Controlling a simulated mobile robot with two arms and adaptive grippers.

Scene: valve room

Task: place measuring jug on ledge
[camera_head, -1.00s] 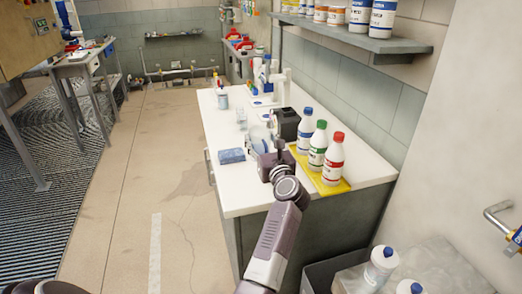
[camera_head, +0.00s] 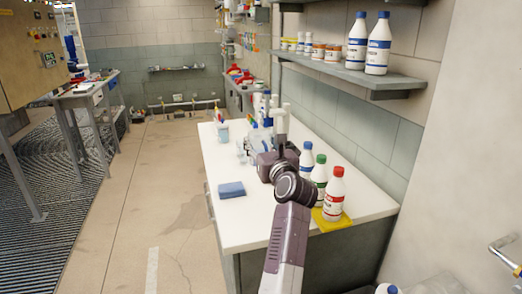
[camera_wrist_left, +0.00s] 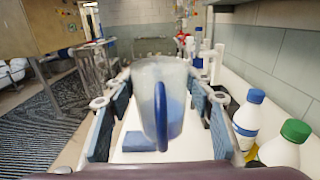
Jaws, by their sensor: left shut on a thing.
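My left gripper (camera_head: 268,150) is over the white counter (camera_head: 252,228), left of the bottles. In the left wrist view its pads (camera_wrist_left: 160,95) are shut on the measuring jug (camera_wrist_left: 158,75), a translucent jug with a blue handle facing the camera. The jug looks upright and held above the counter. In the head view my arm hides most of it. A grey wall ledge (camera_head: 345,72) runs along the right wall above the counter, with bottles and small tubs on it; its front end (camera_head: 405,82) looks bare. My right gripper is not in view.
Blue-, green- and red-capped bottles (camera_head: 334,194) stand at the counter's right on a yellow mat (camera_head: 329,222). A blue cloth (camera_head: 231,190) lies at the left edge. A cup with tools (camera_head: 222,130) stands farther back. The front left counter surface is clear.

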